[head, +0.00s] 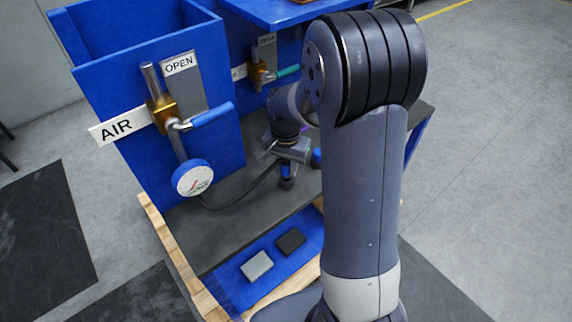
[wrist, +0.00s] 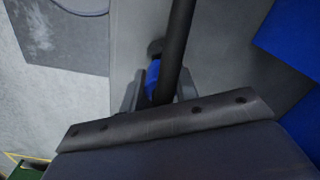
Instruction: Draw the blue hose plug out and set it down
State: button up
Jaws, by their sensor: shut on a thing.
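The blue hose plug (wrist: 152,80) sits between the fingers of my gripper (wrist: 160,90) in the wrist view, and the gripper is shut on it. A dark round end shows just beyond the plug. The black hose (wrist: 181,40) crosses close in front of the plug and hides part of it. In the head view my gripper (head: 287,160) is low over the dark deck, behind my arm. Small blue and dark parts show under it. I cannot tell whether the plug is still seated in a socket.
A blue panel (head: 125,85) with an AIR label, valve handle and round gauge (head: 192,178) stands at left. The hose runs from the gauge across the dark deck (head: 225,225). A blue mat (head: 235,287) with a grey block (head: 257,266) and a black block (head: 290,241) lies in front.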

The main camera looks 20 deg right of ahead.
jog(key=shift+f+b, duration=0.95)
jog(key=shift+f, duration=0.35)
jog(key=o, duration=1.2)
jog(key=shift+c, duration=0.2)
jog(key=shift+r, duration=0.15)
notch_tip(320, 180, up, 11)
jog(key=shift+f, duration=0.15)
notch_tip(320, 180, down, 10)
jog(key=shift+f+p, duration=0.1)
jog(key=shift+p, duration=0.3)
jog(key=shift+f, duration=0.1)
